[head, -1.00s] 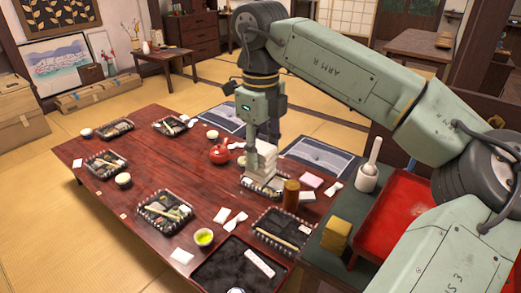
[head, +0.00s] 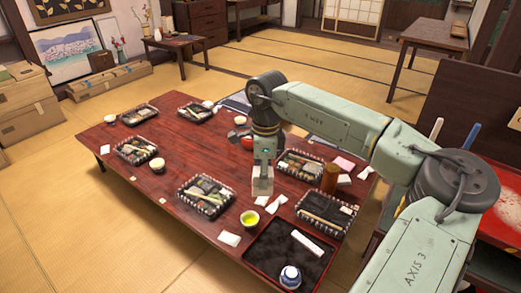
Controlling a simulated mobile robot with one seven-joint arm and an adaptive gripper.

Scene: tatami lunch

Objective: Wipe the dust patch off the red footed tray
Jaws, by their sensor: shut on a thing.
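The red footed tray (head: 505,230) is at the right edge of the head view, beside the low table. It is partly cut off by the frame and partly hidden behind my arm. A pale, greyish smear shows on the red surface, too small to judge well. My gripper (head: 263,178) points down over the low table. It is shut on a pale block (head: 262,188), which could be a sponge or folded cloth. The block is at or just above the tabletop, left of a lunch box; contact is unclear.
The dark red low table (head: 165,185) holds several lunch boxes, including one at right (head: 327,214), and a brown cylinder (head: 330,178). A black tray (head: 262,250) with a blue-white jar (head: 290,277) sits at the near side.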

